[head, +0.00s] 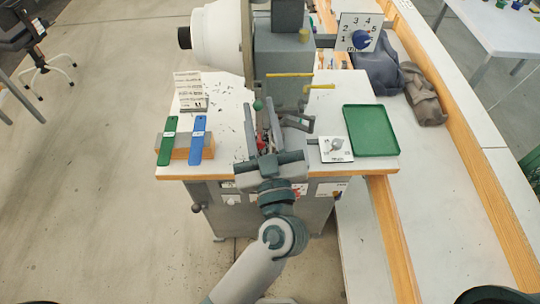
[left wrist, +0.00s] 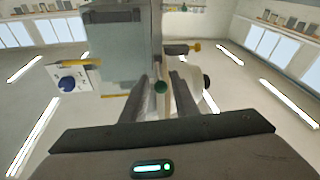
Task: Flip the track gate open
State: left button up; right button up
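The eyelet press (head: 285,55) stands on the white-topped bench, with a white drum at its upper left. My left gripper (head: 259,106) is at the press's lower front, its two fingers pointing up and apart. A small green ball knob (head: 257,104) shows between the fingertips. In the left wrist view the green knob (left wrist: 161,87) also lies between the two fingers, with space at both sides. Small red parts (head: 265,141) show between the fingers. A dark grey bracket-like piece (head: 298,122) is just right of the gripper. I cannot tell for sure which part is the track gate.
A green tray (head: 371,130) and a small plate with a dial (head: 336,148) are on the right. Blue (head: 198,138) and green (head: 167,141) strips lie on a block at left. A number sign (head: 357,33) is upper right. Yellow bars (head: 290,75) stick out from the press.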

pick_arm(q)
jog(key=v, duration=1.7)
